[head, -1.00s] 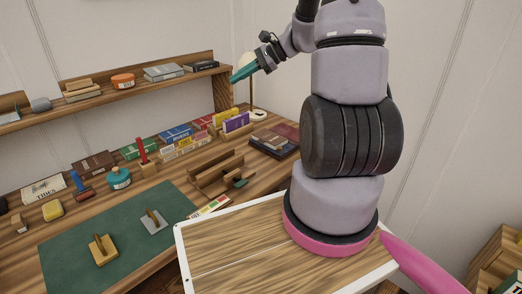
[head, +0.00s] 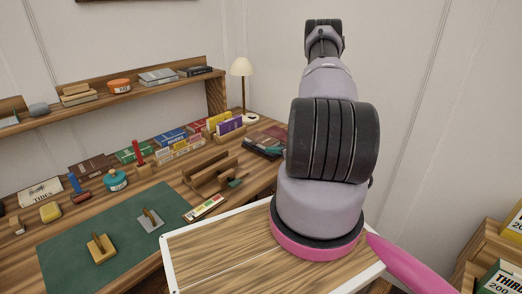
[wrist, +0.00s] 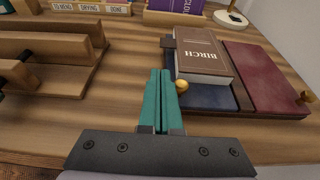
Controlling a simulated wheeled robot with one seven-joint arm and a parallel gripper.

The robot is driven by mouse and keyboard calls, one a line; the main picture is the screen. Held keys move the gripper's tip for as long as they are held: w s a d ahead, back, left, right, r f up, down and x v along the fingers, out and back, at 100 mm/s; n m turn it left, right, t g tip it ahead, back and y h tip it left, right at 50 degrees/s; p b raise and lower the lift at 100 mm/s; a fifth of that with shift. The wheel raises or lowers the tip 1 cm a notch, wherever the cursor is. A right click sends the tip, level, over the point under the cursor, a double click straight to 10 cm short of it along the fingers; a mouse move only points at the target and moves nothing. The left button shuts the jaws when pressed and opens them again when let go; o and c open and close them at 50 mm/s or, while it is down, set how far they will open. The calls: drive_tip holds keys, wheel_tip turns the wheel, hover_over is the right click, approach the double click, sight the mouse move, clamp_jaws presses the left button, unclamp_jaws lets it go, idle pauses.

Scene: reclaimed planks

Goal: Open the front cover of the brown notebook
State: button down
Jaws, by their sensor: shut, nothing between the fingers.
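A brass knob (wrist: 182,86) stands at the blue notebook's left edge. My gripper (wrist: 160,76) is shut and empty, its teal fingers just left of the brass knob; I cannot tell whether they touch it. In the head view the reddish-brown notebook (head: 278,133) shows at the desk's back right, and my arm hides most of the gripper.
A wooden rack (wrist: 55,55) stands left of the gripper. A purple book (wrist: 188,6) in a wooden holder and a lamp (head: 242,82) stand behind. The wall is close on the right. A green mat (head: 110,235) with two small handled blocks lies front left.

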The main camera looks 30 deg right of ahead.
sight(260, 139)
drive_tip(key=x, duration=0.9)
drive_tip(key=shift+w+a, duration=0.1)
drive_tip(key=shift+w, duration=0.1)
drive_tip(key=shift+r+m, duration=0.3)
